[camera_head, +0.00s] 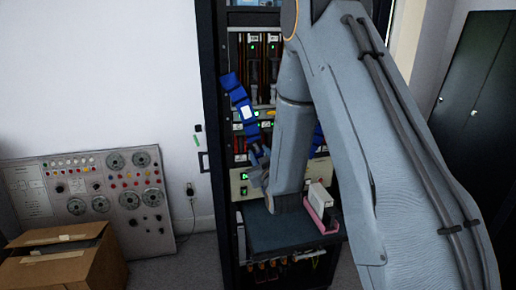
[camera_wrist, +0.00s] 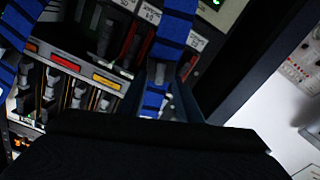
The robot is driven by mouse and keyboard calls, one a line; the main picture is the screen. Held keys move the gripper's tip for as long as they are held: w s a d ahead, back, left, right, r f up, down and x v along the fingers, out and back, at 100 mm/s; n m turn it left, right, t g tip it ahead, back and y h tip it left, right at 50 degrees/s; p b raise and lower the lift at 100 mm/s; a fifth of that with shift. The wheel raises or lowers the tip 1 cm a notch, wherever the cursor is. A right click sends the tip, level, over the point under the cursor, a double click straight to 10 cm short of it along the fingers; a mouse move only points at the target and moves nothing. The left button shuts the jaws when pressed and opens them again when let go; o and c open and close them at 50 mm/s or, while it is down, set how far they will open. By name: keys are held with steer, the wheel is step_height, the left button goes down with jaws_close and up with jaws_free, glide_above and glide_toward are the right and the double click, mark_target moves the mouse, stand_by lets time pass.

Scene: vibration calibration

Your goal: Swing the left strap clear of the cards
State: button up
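The left strap (camera_head: 240,106) is a blue band with dark cross stripes and a white label. It slants across the left front of the rack, its top to the left, in front of part of the cards (camera_head: 268,68). My gripper (camera_head: 259,168) is at the strap's lower end. In the wrist view a blue strap (camera_wrist: 174,30) runs down between the fingers of my gripper (camera_wrist: 160,95); whether they press on it is unclear. Another blue strap (camera_wrist: 12,42) shows at the left edge there. In the head view the right strap (camera_head: 318,135) is mostly behind my arm.
A dark shelf (camera_head: 262,238) juts from the rack below my gripper and carries a pink holder (camera_head: 322,222) with a white box (camera_head: 320,198). A control panel (camera_head: 105,190) and a cardboard box (camera_head: 62,272) stand at left. Clear wall lies left of the rack.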

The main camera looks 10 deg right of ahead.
steer(key=shift+w, duration=1.1)
jaws_close()
steer(key=a+f+m+b, duration=0.1)
steer(key=a+m+b, duration=0.2)
steer(key=a, duration=0.5)
steer(key=shift+a+f+m, duration=0.25)
steer(key=shift+m, duration=0.25)
jaws_free()
